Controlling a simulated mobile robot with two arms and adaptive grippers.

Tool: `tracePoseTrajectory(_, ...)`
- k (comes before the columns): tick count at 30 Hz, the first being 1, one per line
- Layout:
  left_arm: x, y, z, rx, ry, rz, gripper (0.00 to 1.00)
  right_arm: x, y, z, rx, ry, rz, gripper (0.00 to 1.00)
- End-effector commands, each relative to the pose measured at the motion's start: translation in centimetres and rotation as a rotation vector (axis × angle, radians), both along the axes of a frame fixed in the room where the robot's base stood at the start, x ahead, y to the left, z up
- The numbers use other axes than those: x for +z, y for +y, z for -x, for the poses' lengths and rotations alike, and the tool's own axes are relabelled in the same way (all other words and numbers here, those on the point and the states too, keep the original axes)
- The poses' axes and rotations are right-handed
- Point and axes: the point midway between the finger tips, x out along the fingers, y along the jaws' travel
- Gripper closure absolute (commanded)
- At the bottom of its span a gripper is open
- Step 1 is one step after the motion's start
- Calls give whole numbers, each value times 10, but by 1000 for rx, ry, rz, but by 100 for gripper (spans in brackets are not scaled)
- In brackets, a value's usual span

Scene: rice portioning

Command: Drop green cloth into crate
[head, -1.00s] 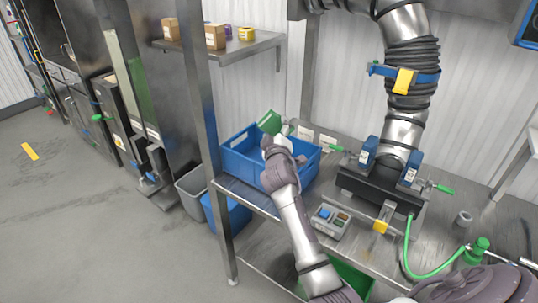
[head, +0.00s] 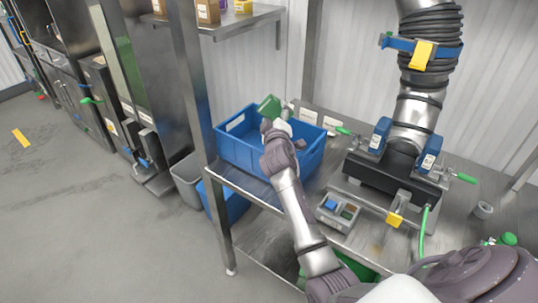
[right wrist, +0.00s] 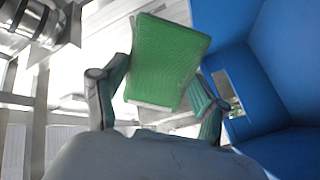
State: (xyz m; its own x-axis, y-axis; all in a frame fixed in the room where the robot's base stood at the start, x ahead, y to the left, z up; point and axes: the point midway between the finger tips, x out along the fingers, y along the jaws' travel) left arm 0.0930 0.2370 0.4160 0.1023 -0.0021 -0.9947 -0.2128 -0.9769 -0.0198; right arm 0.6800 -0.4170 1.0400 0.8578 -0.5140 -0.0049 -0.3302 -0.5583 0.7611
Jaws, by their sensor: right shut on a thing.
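The green cloth (head: 269,107) is a flat, folded-looking green piece held up at the blue crate. My right gripper (head: 275,126) is shut on it. In the right wrist view the cloth (right wrist: 166,58) sits between the two fingers of my right gripper (right wrist: 160,85). The blue crate (head: 238,152) stands on the steel table, and its wall also shows in the right wrist view (right wrist: 285,70). In the head view the gripper and cloth appear over the crate's opening. My left gripper is not in view.
A steel post (head: 190,90) stands just left of the crate. A shelf (head: 240,25) with boxes is above and behind. A control box (head: 338,211) and a black machine base (head: 392,178) are to the right. Grey and blue bins stand below left.

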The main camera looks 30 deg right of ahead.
Motion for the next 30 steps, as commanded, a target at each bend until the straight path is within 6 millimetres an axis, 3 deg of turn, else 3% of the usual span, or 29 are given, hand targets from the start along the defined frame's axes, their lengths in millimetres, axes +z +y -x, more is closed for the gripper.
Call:
tracePoseTrajectory(3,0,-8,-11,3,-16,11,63,-1,0,0,1,-1,0,56)
tracePoseTrajectory(7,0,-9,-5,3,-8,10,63,-1,0,0,1,-1,0,56)
tracePoseTrajectory(8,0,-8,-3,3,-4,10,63,-1,0,0,0,0,0,25)
tracePoseTrajectory(12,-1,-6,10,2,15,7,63,-1,0,0,0,0,0,1)
tracePoseTrajectory(19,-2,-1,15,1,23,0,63,-1,0,0,0,0,0,0)
tracePoseTrajectory(23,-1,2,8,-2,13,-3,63,-1,1,1,0,0,0,0)
tracePoseTrajectory(30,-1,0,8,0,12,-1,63,-2,17,27,1,1,0,0)
